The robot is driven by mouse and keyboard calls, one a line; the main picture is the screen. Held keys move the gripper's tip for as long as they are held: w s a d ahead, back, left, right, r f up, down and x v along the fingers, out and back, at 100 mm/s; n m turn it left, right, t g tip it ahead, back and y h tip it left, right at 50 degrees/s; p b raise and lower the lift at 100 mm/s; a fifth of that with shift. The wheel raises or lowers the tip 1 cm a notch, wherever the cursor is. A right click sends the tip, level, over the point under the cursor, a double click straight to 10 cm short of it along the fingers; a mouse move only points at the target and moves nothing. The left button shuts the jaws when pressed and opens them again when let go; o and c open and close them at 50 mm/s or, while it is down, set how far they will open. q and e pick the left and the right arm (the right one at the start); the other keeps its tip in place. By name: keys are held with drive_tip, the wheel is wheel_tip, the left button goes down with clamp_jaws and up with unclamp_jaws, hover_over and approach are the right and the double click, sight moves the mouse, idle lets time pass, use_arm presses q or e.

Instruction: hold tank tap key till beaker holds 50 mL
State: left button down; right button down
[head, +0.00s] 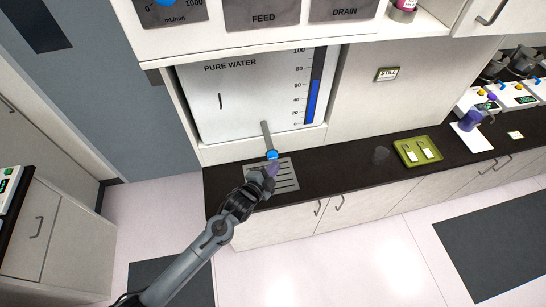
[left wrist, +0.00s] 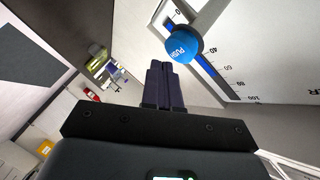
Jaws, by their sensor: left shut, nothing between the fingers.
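The white tank marked PURE WATER (head: 235,100) stands in a recess above the dark counter. A grey spout (head: 265,133) comes down from it, with the blue tap key (head: 272,155) at its lower end. The key, marked PUSH, also shows in the left wrist view (left wrist: 184,46). My left gripper (head: 270,170) is shut and empty, with its tips close to the key; I cannot tell whether they touch. The closed fingers (left wrist: 172,85) show in the left wrist view.
A slotted drip grate (head: 287,181) lies under the spout. A green tray (head: 418,151) with small pale items sits on the counter to the right. A purple item on a white pad (head: 470,137) and several instruments stand further right. Cabinet panels overhang the tank.

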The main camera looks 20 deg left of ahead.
use_arm(q)
drive_tip(key=s+d+p, duration=0.1)
drive_tip(key=s, duration=0.1)
drive_tip(key=s+d+p, duration=0.1)
drive_tip(key=s+d, duration=0.1)
idle(0.7)
idle(0.4)
idle(0.8)
drive_tip(key=shift+s, duration=0.1)
